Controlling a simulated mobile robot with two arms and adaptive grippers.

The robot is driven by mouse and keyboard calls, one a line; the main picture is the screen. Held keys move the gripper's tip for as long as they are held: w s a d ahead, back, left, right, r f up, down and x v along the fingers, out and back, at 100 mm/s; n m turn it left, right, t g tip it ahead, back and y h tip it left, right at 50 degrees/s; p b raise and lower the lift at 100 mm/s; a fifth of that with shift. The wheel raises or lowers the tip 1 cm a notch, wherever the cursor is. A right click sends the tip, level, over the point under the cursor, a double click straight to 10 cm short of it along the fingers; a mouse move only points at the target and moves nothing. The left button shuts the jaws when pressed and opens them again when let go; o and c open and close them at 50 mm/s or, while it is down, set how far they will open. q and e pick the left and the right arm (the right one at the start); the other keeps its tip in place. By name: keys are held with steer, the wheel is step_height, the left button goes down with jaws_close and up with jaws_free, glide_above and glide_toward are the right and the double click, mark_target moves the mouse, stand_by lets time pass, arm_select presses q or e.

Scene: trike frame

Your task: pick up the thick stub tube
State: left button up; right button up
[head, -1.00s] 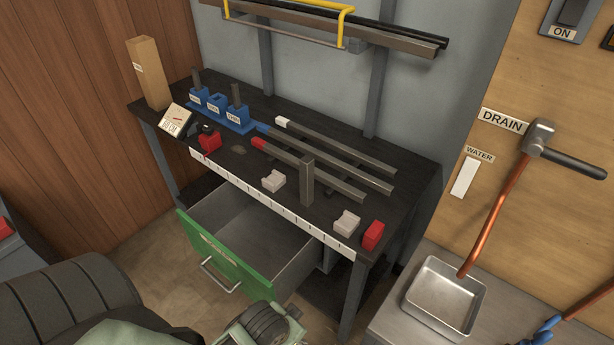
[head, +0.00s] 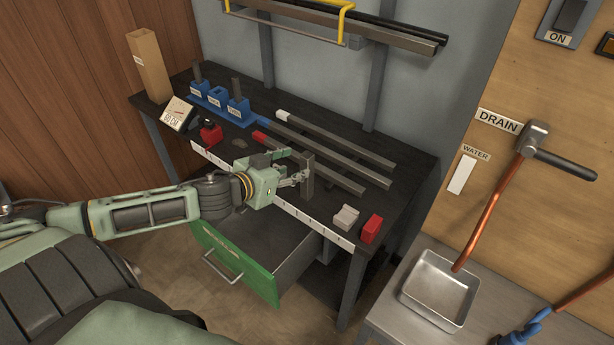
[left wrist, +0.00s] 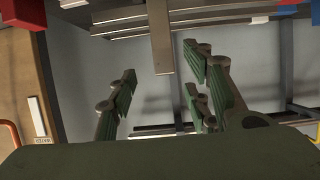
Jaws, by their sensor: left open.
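An upright square grey metal stub tube (head: 308,183) stands near the front edge of the dark workbench. My left gripper (head: 299,168) reaches in from the left and is open right beside it. In the left wrist view the stub tube (left wrist: 160,40) shows in the gap between the spread fingers (left wrist: 158,92); contact cannot be made out. Two other short upright tubes, a left one (head: 197,72) and a right one (head: 236,86), stand in a blue labelled holder (head: 214,102). The labels are too small to read. My right gripper is not in view.
Long square tubes (head: 335,153) lie behind the stub. A pale block (head: 345,217) and a red block (head: 372,229) sit at the bench's right end. A green drawer (head: 235,262) stands open below.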

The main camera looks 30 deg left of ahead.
mark_target(303, 161)
arm_select(q)
steer(key=shift+w+a+r, duration=0.1)
steer(key=shift+w+r, duration=0.15)
steer(key=shift+w, duration=0.2)
steer(key=shift+x, duration=1.1)
steer(key=p+x, duration=0.2)
steer(key=x, duration=0.2)
steer(key=shift+a+f, duration=0.15)
steer(key=shift+f, duration=0.05)
steer(key=shift+w+f, duration=0.25)
steer(key=shift+w, duration=0.1)
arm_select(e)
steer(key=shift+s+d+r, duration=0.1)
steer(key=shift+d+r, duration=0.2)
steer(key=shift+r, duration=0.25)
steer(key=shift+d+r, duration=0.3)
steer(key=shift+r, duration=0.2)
arm_select(q)
steer(key=shift+c, duration=0.2)
jaws_close()
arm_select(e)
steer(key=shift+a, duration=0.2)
